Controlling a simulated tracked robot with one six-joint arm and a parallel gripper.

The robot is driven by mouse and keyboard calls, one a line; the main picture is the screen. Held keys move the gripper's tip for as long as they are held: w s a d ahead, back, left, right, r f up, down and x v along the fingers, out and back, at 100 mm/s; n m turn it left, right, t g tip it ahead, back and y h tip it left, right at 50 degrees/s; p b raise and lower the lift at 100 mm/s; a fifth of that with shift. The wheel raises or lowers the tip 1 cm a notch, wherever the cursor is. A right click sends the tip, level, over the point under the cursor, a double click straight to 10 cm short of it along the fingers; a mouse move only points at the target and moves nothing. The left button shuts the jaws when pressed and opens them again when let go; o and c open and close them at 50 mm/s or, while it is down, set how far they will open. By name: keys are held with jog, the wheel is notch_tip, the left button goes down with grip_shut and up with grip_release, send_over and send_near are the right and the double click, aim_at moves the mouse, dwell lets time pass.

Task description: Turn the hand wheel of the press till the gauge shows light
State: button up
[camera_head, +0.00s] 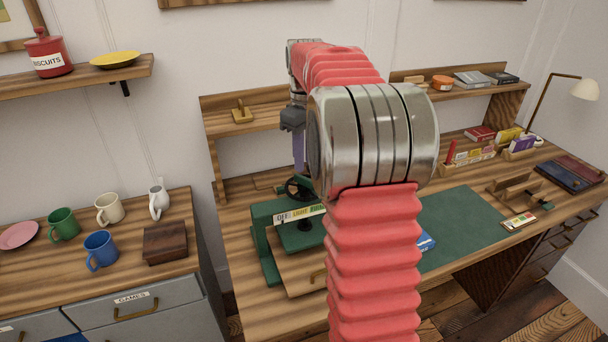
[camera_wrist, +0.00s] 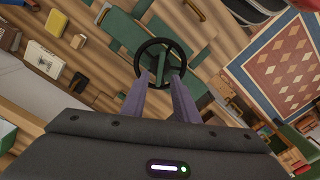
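The green press (camera_head: 264,234) stands on the wooden desk, partly hidden behind my arm. Its black hand wheel (camera_head: 299,189) sits on top, and the wheel fills the upper middle of the wrist view (camera_wrist: 141,52). A gauge strip (camera_head: 298,214) on the press front reads OFF, LIGHT and a further part; I cannot make out where its pointer stands. My gripper (camera_head: 298,150) points down above the wheel. In the wrist view its two purple fingers (camera_wrist: 161,80) are apart, with their tips at the near part of the wheel. I cannot tell whether they touch it.
A green mat (camera_head: 462,228) lies right of the press, with a blue box (camera_head: 426,243) at its edge by my arm. A shelf (camera_head: 262,113) runs behind the press. A side cabinet with mugs and a dark wooden box (camera_head: 165,243) stands at the left.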

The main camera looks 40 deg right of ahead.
aim_at(304, 177)
notch_tip(304, 177, down, 6)
jog(key=shift+r, duration=0.15)
dwell(0.3)
grip_shut()
